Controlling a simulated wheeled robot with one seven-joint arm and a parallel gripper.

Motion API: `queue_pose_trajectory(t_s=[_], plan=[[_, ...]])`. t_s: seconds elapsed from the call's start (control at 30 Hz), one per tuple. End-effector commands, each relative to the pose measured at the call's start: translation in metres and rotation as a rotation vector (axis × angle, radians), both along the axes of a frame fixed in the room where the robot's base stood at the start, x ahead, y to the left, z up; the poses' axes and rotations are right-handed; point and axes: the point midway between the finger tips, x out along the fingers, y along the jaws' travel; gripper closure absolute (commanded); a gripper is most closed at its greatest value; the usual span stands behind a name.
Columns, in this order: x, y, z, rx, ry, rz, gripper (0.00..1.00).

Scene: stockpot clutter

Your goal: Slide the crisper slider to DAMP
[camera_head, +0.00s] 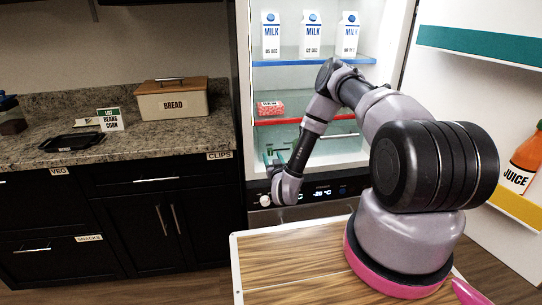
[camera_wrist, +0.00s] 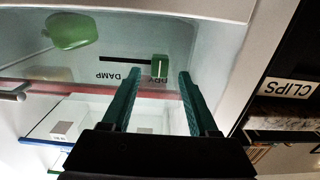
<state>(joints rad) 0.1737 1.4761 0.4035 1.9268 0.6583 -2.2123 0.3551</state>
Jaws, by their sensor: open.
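The crisper slider is a small green block (camera_wrist: 160,67) on a dark horizontal slot (camera_wrist: 122,60) in the crisper drawer's clear front. The wrist view is upside down. The block sits at the slot's right end in that picture, over the DRY label (camera_wrist: 150,80). The DAMP label (camera_wrist: 118,76) is by the other end. My gripper (camera_wrist: 159,74) is open, its two teal fingers either side of the block in the picture. I cannot tell if they touch it. In the head view my gripper (camera_head: 274,157) is at the drawer's left front, and the slider is not clearly visible.
A green item (camera_wrist: 72,31) lies inside the drawer. Above are a red-edged shelf (camera_head: 335,119) with a red pack (camera_head: 270,108), and milk cartons (camera_head: 313,35). The open fridge door (camera_head: 460,85) stands right. A counter (camera_head: 180,128) with a bread box (camera_head: 172,103) is left.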

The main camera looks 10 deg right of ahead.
Motion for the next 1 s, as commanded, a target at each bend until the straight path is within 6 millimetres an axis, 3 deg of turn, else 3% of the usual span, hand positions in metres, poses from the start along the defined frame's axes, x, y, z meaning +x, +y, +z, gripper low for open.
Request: queue_pose_trajectory(t_s=[0.2,0.5,0.53,0.67,1.0], plan=[[0.020,0.000,0.000,-0.001,-0.001,0.000,0.40],[0.023,0.000,0.000,0.000,0.001,-0.001,0.40],[0.023,0.000,0.000,0.000,0.001,-0.001,0.48],[0.022,0.000,0.000,0.000,0.001,-0.001,0.97],[0.022,0.000,0.000,0.000,0.001,0.000,1.00]])
